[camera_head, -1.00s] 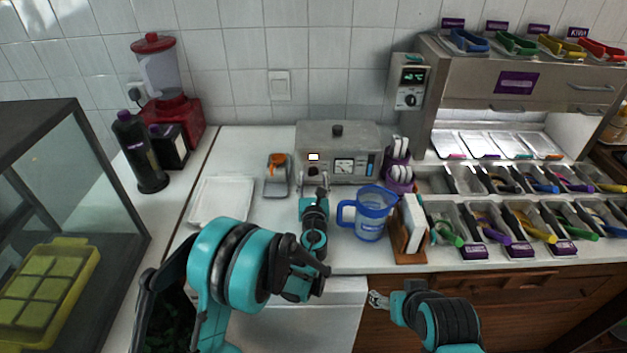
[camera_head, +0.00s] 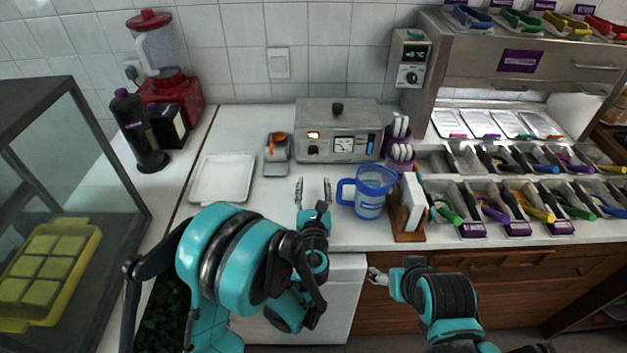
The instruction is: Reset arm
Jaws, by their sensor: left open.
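My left gripper (camera_head: 313,190) is open and empty, its two thin fingers pointing away from me over the counter. It is in front of a steel machine (camera_head: 336,130) with a dial and a lit orange switch, and apart from it. A blue measuring jug (camera_head: 370,192) stands just right of the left gripper. My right gripper (camera_head: 376,276) is low in front of the drawers, below the counter edge. It is small and seen side-on, so its jaws cannot be made out clearly.
A white tray (camera_head: 222,180) and an orange-topped device (camera_head: 276,153) lie left of the machine. A napkin holder (camera_head: 408,207) stands right of the jug, before several topping bins with coloured tongs. A glass case (camera_head: 75,190) fills the left. The counter's front middle is clear.

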